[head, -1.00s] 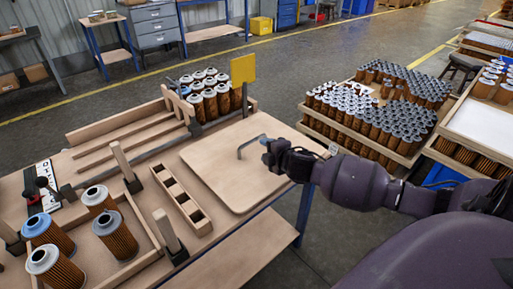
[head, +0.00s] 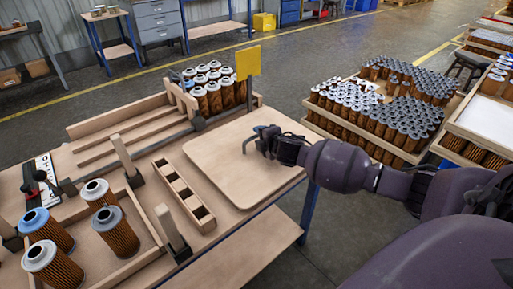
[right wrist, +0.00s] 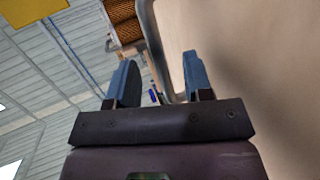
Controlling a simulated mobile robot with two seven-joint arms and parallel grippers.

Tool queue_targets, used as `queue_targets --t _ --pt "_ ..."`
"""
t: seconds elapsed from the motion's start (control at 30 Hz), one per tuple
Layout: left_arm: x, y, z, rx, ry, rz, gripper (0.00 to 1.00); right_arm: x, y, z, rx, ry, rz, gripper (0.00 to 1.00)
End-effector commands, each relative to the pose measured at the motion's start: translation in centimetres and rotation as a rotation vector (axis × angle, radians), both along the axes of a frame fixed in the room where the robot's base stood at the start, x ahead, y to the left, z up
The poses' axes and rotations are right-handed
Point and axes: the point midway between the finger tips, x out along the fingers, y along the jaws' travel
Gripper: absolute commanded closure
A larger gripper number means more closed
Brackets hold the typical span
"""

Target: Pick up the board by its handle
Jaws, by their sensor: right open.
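The board (head: 232,178) is a flat, light wooden panel with rounded corners, lying at the right end of the workbench. Its handle (head: 246,144) is a thin grey bent bar near the board's far side, partly hidden by my right gripper (head: 263,139). My right gripper is open, just right of the handle and above the board. In the right wrist view, its two blue fingers (right wrist: 160,84) stand apart, with the pale board (right wrist: 235,60) filling the right side. I cannot tell there whether the handle lies between the fingers. My left gripper is not in view.
A narrow wooden block with pockets (head: 183,196) lies left of the board. Filter cartridges (head: 215,92) stand behind it near a yellow sign (head: 248,63). Several more stand in a tray at the left (head: 118,232). Crates of cartridges (head: 385,108) stand beyond the bench at right.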

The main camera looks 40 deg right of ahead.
Motion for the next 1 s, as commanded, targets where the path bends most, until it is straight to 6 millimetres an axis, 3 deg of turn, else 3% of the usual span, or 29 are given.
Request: queue_targets --t 0.2,0.5,0.8,1.0 --pt "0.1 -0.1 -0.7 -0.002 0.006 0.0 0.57 2.0 -0.2 -1.1 0.001 0.004 0.001 0.53" --pt "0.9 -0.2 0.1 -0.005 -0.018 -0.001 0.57 2.2 -0.2 -0.9 0.0 0.001 0.0 0.53" --pt "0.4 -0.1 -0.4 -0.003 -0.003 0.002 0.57 2.2 -0.2 -0.9 0.0 0.001 0.001 0.99" --pt "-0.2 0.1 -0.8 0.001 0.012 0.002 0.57 2.2 -0.2 -0.9 0.002 0.002 0.0 1.0"
